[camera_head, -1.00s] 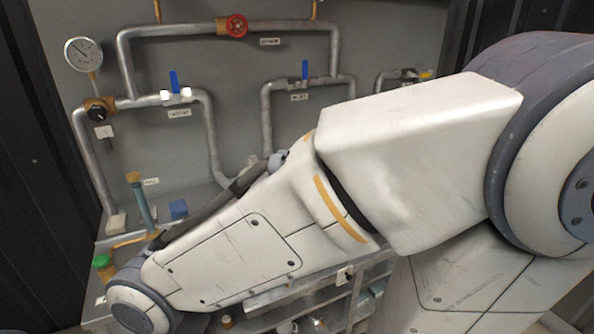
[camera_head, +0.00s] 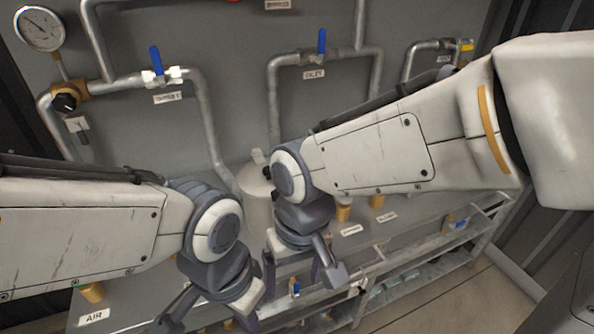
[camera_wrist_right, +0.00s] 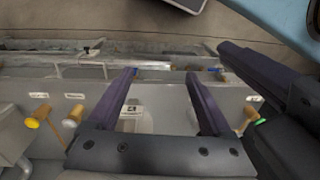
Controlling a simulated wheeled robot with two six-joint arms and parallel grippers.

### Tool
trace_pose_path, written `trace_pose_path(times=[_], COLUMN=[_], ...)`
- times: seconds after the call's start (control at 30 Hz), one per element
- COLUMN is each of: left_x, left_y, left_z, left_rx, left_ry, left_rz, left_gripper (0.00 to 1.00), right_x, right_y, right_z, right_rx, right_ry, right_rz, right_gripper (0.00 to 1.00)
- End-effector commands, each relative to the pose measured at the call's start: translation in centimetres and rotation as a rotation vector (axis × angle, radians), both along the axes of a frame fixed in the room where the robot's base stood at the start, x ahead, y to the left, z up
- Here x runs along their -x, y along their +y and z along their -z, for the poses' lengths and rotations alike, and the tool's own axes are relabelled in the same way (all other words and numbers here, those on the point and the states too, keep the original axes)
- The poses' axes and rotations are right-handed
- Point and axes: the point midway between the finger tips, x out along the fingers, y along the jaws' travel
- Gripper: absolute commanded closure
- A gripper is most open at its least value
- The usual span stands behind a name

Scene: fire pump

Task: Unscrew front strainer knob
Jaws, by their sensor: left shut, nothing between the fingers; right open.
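My right gripper (camera_head: 294,274) points down over the front of the bench in the head view. Its two dark fingers also show in the right wrist view (camera_wrist_right: 161,74), spread apart and empty. My left gripper (camera_head: 248,318) is low and close beside it; it is shut with nothing held, and its tips are partly hidden. A grey cylindrical body (camera_head: 257,190), perhaps the strainer, stands behind my right wrist and is partly covered. Yellow-orange knobs (camera_head: 343,211) sit on the bench. I cannot tell which one, if any, is the front strainer knob.
Pipes with blue-handled valves (camera_head: 156,62) and a gauge (camera_head: 40,29) are on the back panel. An AIR label (camera_head: 94,317) is at the front left. A lower shelf (camera_head: 400,278) runs under the bench. The two hands leave little room between them.

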Motion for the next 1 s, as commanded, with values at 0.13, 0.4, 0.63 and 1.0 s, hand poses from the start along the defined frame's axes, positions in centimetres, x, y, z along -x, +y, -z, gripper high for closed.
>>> trace_pose_path(times=[0.13,0.4,0.63,1.0], left_x=[0.0,0.0,0.0,0.0], left_y=[0.0,0.0,0.0,0.0], left_z=[-7.3,-14.5,-16.5,-18.6], left_rx=[0.001,0.001,0.001,0.001], left_ry=[-0.002,-0.001,-0.001,-0.001], left_rz=[0.001,0.002,0.003,0.006], left_gripper=[1.0,1.0,1.0,1.0], right_x=[-8.6,-21.4,-25.5,-25.7], right_y=[2.0,2.3,1.5,1.5], right_z=[-6.2,-8.3,-7.4,-2.1], right_rx=[0.026,0.053,0.061,0.064], right_ry=[0.031,0.058,0.061,0.063], right_rz=[0.47,1.235,1.523,1.548], right_gripper=[0.16,0.16,0.16,0.16])
